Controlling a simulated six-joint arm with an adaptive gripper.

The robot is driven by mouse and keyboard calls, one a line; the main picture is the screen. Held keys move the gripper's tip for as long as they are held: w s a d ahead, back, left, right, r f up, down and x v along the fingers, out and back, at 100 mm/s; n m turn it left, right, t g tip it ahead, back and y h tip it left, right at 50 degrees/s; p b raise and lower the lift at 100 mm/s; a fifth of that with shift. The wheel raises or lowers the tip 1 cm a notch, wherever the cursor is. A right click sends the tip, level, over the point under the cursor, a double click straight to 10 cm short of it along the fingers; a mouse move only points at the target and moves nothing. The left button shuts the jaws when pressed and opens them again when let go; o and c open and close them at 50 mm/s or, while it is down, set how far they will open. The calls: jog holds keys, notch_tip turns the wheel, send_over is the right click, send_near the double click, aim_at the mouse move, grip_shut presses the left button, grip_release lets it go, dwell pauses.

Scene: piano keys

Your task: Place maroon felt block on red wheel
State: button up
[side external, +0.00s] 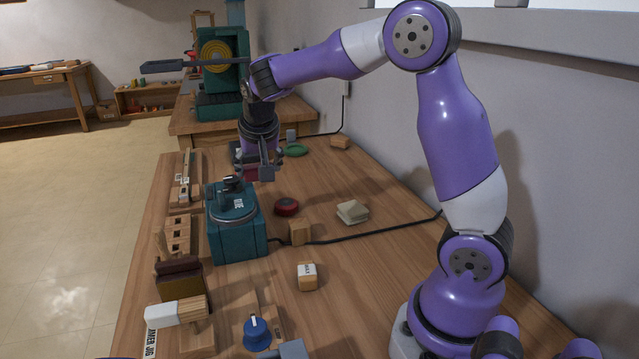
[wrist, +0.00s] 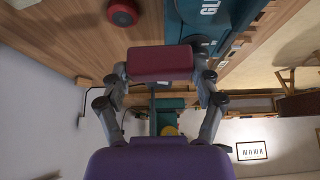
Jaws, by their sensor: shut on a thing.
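The maroon felt block (wrist: 160,63) is clamped between the two fingers of my gripper (wrist: 160,72) in the wrist view. In the side view my gripper (side external: 254,168) points down and holds the block above the bench, near the teal glue pot unit. The block is mostly hidden there by the fingers.
The teal unit (side external: 236,230) stands left of the wheel. A small wooden block (side external: 300,232) and a dark cable lie close in front of it. A beige stack (side external: 352,212) sits to its right, and a green ring (side external: 295,150) lies behind. Wooden jigs line the left edge.

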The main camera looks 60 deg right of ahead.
jog(key=shift+a, duration=0.65)
jog(key=d+f, duration=0.2)
jog(key=d, duration=0.1)
jog(key=d+f, duration=0.2)
jog(key=d, duration=0.2)
jog(key=d+f, duration=0.2)
jog(key=d, duration=0.1)
jog(key=shift+w+d+f, duration=0.1)
jog(key=shift+d+f, duration=0.15)
jog(key=shift+d, duration=0.1)
jog(key=shift+d+f, duration=0.15)
jog(key=shift+f, duration=1.95)
jog(key=shift+f, duration=0.15)
jog(key=o, duration=0.8)
